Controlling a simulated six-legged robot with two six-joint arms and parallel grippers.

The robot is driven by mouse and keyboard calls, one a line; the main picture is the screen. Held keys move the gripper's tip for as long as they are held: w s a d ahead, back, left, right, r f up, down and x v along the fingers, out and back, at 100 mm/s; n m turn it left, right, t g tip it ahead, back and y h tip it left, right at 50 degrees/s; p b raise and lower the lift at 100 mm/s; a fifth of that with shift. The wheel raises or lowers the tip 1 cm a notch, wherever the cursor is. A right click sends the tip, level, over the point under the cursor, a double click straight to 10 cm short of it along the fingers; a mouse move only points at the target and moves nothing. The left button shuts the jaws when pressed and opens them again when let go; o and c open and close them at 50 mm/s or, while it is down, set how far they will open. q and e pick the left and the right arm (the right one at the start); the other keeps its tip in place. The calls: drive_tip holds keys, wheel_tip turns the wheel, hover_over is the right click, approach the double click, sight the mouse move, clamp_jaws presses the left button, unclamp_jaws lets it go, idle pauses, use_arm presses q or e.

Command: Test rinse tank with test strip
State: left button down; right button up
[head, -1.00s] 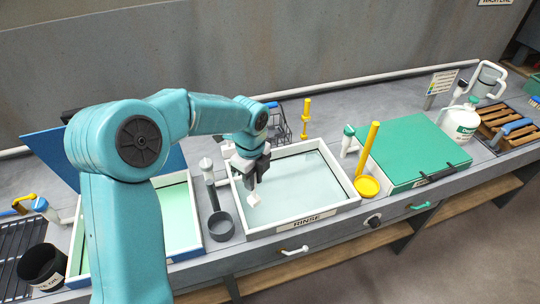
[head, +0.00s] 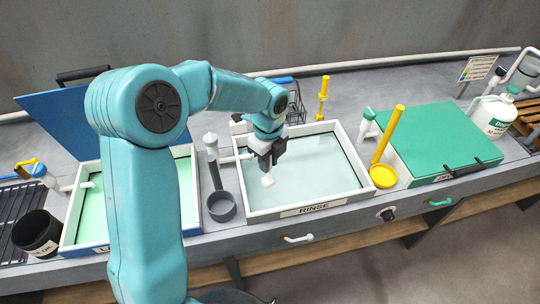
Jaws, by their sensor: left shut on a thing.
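The rinse tank (head: 315,208) is a white-rimmed basin with pale clear liquid, labelled RINSE on its front. My left gripper (head: 267,168) is over the left part of this tank, pointing down. It is shut on a small strip with a white square end, the test strip (head: 268,181). The strip's white end hangs below the fingers, over or at the liquid; I cannot tell whether it touches the surface. My right gripper is not in view.
A grey ladle (head: 221,207) stands left of the rinse tank, beside a green-liquid tank (head: 87,222) with a raised blue lid (head: 80,118). A yellow ladle (head: 384,177) and a green-lidded tank (head: 440,140) are on the right. A black cup (head: 38,232) sits far left.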

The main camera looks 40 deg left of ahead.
use_arm(q)
wheel_tip(320, 180, down, 16)
drive_tip(key=b, duration=1.2)
drive_tip(key=shift+r, duration=0.15)
drive_tip(key=shift+a, duration=0.15)
drive_tip(key=shift+s+a, duration=0.25)
drive_tip(key=shift+s, duration=0.1)
drive_tip(key=shift+w+d, duration=0.15)
drive_tip(key=shift+w, duration=0.05)
